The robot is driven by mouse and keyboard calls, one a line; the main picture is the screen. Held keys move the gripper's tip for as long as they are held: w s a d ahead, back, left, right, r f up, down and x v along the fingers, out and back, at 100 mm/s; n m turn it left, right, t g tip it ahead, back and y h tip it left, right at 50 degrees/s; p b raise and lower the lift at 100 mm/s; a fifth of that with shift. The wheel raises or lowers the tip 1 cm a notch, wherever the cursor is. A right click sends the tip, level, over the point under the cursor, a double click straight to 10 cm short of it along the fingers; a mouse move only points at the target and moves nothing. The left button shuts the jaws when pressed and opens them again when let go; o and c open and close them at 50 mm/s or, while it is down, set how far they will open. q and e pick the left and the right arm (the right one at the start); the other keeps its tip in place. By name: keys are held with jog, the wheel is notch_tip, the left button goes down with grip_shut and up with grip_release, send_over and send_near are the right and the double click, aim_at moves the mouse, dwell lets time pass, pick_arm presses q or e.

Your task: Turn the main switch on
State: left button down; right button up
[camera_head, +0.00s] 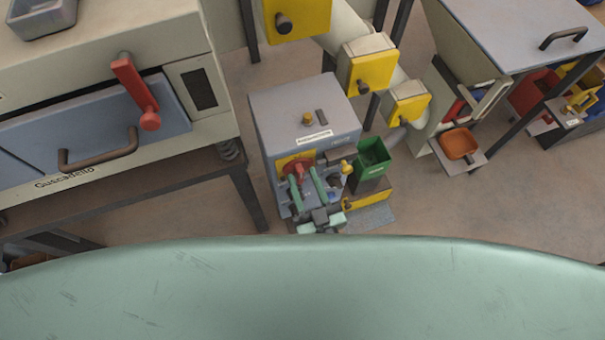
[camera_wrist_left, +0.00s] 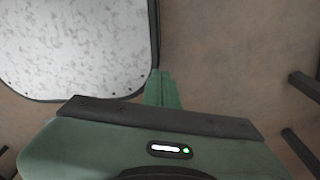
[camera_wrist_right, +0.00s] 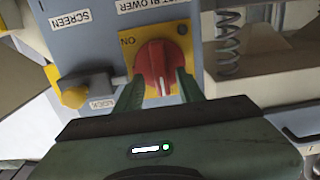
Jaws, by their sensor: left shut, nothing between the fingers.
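The main switch is a red rotary knob (camera_wrist_right: 157,65) on a yellow plate (camera_wrist_right: 188,45) on the front of a grey cabinet. The plate has lettering at the knob's upper left in the right wrist view. A white mark shows at the knob's lower edge. The knob also shows in the head view (camera_head: 297,168). My right gripper (camera_wrist_right: 158,85) is open, its two green fingers on either side of the knob's lower part; I cannot tell whether they touch it. My left gripper (camera_wrist_left: 162,88) is shut and empty, away from the cabinet.
A yellow-ended lever (camera_wrist_right: 72,90) sticks out beside the switch. A coil spring (camera_wrist_right: 228,45) stands on the other side. The grey cabinet (camera_head: 300,100) has a green bin (camera_head: 373,158) to its right. A bench machine with a red handle (camera_head: 135,90) stands at the left.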

jog(key=shift+w+a, duration=0.2)
jog(key=shift+w, duration=0.35)
grip_shut()
pick_arm(q)
jog(key=shift+a, duration=0.75)
